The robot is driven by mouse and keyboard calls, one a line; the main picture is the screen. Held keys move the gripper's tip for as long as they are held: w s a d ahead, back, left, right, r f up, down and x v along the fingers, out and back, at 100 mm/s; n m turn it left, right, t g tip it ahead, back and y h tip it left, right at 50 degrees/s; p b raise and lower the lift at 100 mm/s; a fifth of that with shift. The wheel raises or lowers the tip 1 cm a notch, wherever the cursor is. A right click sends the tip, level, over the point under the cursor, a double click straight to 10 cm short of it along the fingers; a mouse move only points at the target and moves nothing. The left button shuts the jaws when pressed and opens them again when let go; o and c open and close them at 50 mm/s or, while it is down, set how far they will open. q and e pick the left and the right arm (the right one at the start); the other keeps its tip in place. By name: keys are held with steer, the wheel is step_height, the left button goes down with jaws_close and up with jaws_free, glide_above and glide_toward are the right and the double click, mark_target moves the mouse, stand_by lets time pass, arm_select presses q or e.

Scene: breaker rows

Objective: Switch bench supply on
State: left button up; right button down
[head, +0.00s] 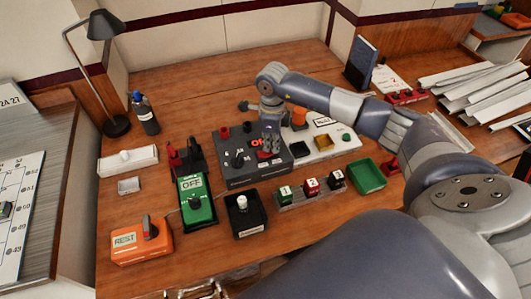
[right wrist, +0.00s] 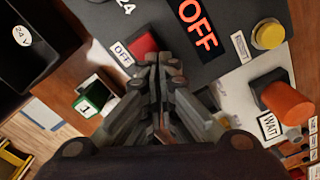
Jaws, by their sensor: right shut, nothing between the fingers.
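The bench supply (head: 240,180) is a dark grey box in the middle of the table, with a red lit OFF display and a black knob (head: 238,158). The right wrist view shows its dark face (right wrist: 225,65), the large OFF display (right wrist: 197,27) and a red switch (right wrist: 144,43) beside a small OFF label (right wrist: 121,53). My right gripper (head: 268,152) is over the front right part of the supply, shut and empty. In the right wrist view its fingertips (right wrist: 152,60) overlap the lower edge of the red switch; I cannot tell whether they touch it. My left gripper is not in view.
A white unit (head: 322,152) with an orange knob and yellow button adjoins the supply on the right. In front are a green OFF box (head: 195,215), a black box (head: 246,221) and a numbered switch row (head: 311,192). A green tray (head: 368,177) lies right.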

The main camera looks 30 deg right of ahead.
steer(key=shift+f, duration=0.25)
steer(key=shift+r, duration=0.1)
steer(key=shift+r+p, duration=2.05)
steer(key=shift+r, duration=1.45)
